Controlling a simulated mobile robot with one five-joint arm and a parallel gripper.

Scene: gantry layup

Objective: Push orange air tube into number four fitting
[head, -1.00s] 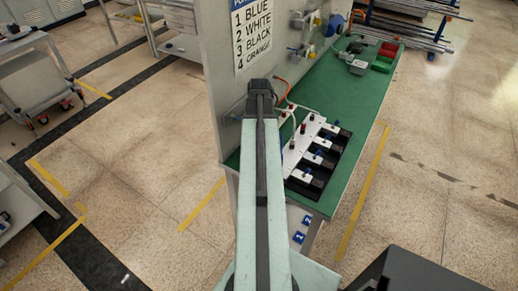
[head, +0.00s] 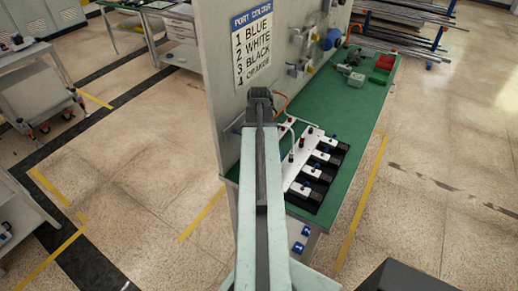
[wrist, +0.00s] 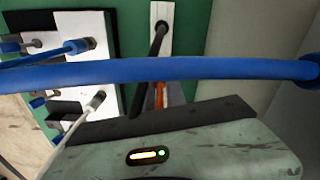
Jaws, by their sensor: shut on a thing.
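My gripper (head: 260,95) is at the end of my arm, close to the upright grey panel, left of the green bench. In the wrist view, a short piece of orange tube (wrist: 159,95) shows between dark finger-like parts of my gripper (wrist: 157,100), which is shut on it. The orange tube also arcs away on the right of my gripper in the head view (head: 282,102). The white fitting block (head: 308,160) lies on the bench, right of my arm. I cannot pick out the number four fitting, and the tube's end is hidden.
A blue tube (wrist: 200,69) crosses close before the wrist camera. A white tube (wrist: 75,122) meets a fitting at left; a black tube (wrist: 158,42) reaches a white strip (wrist: 162,10). A port colour sign (head: 252,48) hangs on the panel (head: 222,100).

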